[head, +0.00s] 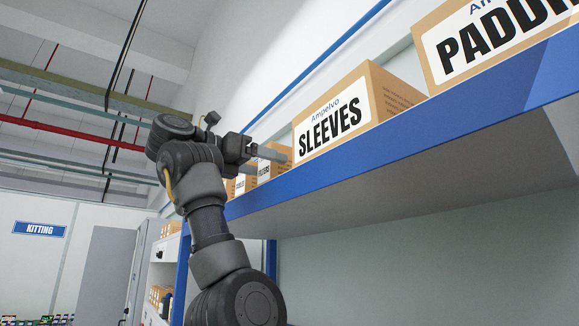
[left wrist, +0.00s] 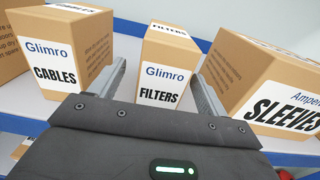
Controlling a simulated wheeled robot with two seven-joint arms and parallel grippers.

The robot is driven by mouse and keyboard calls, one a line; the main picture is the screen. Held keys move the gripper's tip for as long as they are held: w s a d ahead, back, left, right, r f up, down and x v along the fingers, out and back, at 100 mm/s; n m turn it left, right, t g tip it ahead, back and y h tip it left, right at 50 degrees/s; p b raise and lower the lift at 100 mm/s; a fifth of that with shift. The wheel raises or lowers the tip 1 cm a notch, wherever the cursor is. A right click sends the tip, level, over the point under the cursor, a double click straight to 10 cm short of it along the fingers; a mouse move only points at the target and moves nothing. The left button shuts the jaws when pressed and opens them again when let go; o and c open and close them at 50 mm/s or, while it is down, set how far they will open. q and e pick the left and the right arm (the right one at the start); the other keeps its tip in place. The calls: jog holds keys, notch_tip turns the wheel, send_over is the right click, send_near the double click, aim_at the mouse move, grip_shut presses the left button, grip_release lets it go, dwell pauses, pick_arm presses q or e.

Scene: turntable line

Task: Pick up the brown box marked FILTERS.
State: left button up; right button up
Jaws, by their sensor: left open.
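The brown FILTERS box (left wrist: 172,52) stands upright on the blue-edged shelf in the left wrist view, white labels on its front and top. In the head view the FILTERS box (head: 264,172) is partly hidden behind my left gripper (head: 282,156). My left gripper (left wrist: 160,74) is open and empty. In the wrist view its fingers frame the box, one on each side, with a visible gap at the left; I cannot tell how far they reach along it. My right gripper is not in view.
The CABLES box (left wrist: 65,55) stands left of FILTERS and the SLEEVES box (left wrist: 268,82) stands right, both close to the fingers. A larger PADDING-type box (head: 490,45) is farther right. The blue shelf edge (head: 400,135) runs below the boxes.

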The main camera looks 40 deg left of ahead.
aim_at(282, 167)
pick_arm(q)
jog(key=shift+s, duration=0.1)
jog(key=shift+r, duration=0.15)
jog(key=p+x, duration=0.4)
jog(key=shift+w+d, duration=0.2)
jog(key=shift+w, duration=0.05)
jog(key=shift+w+d, duration=0.1)
jog(key=shift+w, duration=0.25)
jog(key=shift+s, duration=0.1)
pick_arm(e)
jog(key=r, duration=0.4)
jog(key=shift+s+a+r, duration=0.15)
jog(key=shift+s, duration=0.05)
pick_arm(q)
jog(key=shift+c, duration=0.7)
jog(key=c, duration=1.1)
jog(key=shift+c, duration=0.2)
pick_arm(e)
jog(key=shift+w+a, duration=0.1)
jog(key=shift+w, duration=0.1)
